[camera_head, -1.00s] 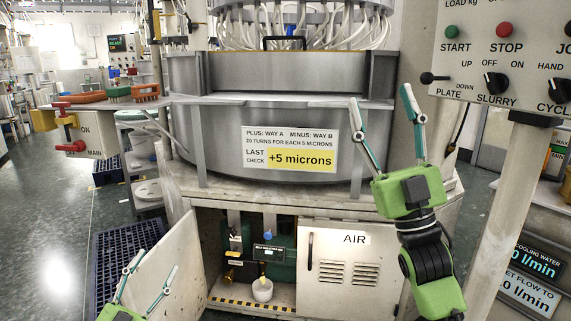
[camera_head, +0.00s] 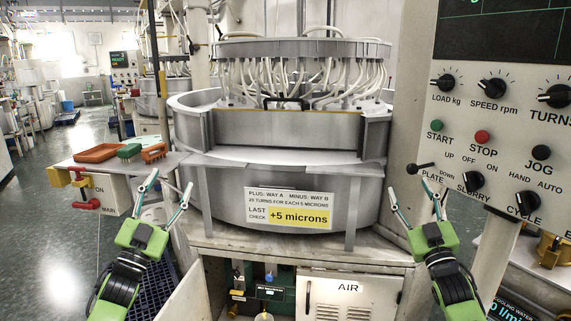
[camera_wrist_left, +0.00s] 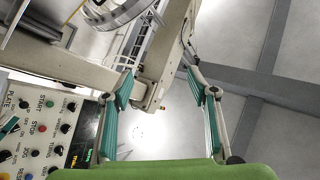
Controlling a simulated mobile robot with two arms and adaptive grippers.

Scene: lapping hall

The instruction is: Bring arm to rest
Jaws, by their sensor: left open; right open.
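My left gripper (camera_head: 165,190) is open and empty in the head view, fingers pointing up, in front of the machine's left side below the side shelf. Its open fingers also show in the left wrist view (camera_wrist_left: 165,95), with nothing between them and the ceiling behind. My right gripper (camera_head: 414,197) is open and empty, fingers pointing up, at the right of the machine and left of the control panel's lower part. Both forearms reach up from the bottom edge.
The lapping machine (camera_head: 285,128) fills the middle, with a label (camera_head: 290,209) on its drum. The control panel (camera_head: 505,130) stands close at right. A shelf (camera_head: 115,168) with orange and green items is at left. The AIR cabinet door (camera_head: 347,296) is below. Open floor (camera_head: 50,210) lies left.

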